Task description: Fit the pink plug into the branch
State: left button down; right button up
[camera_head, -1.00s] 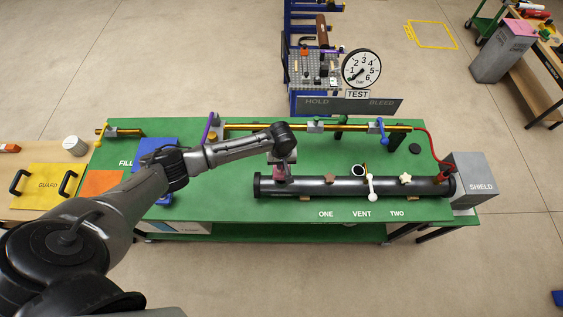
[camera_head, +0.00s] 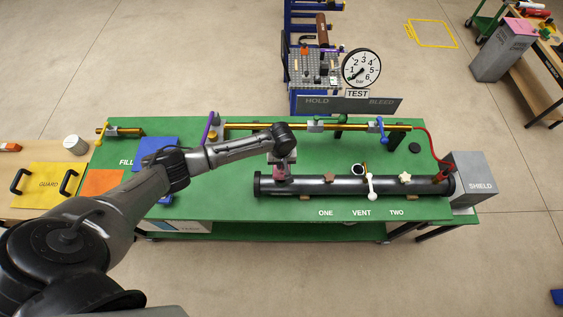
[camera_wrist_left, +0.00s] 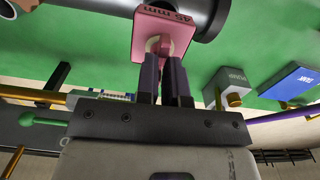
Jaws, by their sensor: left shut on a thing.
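The pink plug (camera_wrist_left: 165,32), marked "45 mm", is between the fingers of my left gripper (camera_wrist_left: 166,65), which is shut on it. In the head view the left gripper (camera_head: 281,165) points down at the left part of the black pipe (camera_head: 310,186), with the pink plug (camera_head: 279,170) just under it. The plug is at the top of the pipe; whether it is seated in a branch opening is hidden by the gripper and the plug itself. In the left wrist view the pipe (camera_wrist_left: 208,12) is right behind the plug. My right gripper is not in view.
A brown fitting (camera_head: 329,178), a white lever (camera_head: 371,188) and a cream star knob (camera_head: 405,178) stand along the pipe. A yellow line (camera_head: 260,126) with coloured valves runs behind. The grey shield block (camera_head: 476,181) is at the right end. The green front strip is clear.

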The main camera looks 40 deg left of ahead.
pick_arm(q)
jog(key=shift+f, duration=0.5)
jog(key=shift+f+b, duration=0.65)
jog(key=shift+f, duration=0.4)
jog(key=shift+f, duration=0.5)
jog(key=c, duration=1.1)
grip_release()
jog(key=shift+c, duration=0.2)
notch_tip(320, 180, up, 4)
jog(key=p, duration=0.3)
jog(key=shift+f+p, duration=0.2)
jog(key=shift+p, duration=0.15)
jog(key=shift+r+p, duration=0.75)
jog(key=shift+p, duration=0.15)
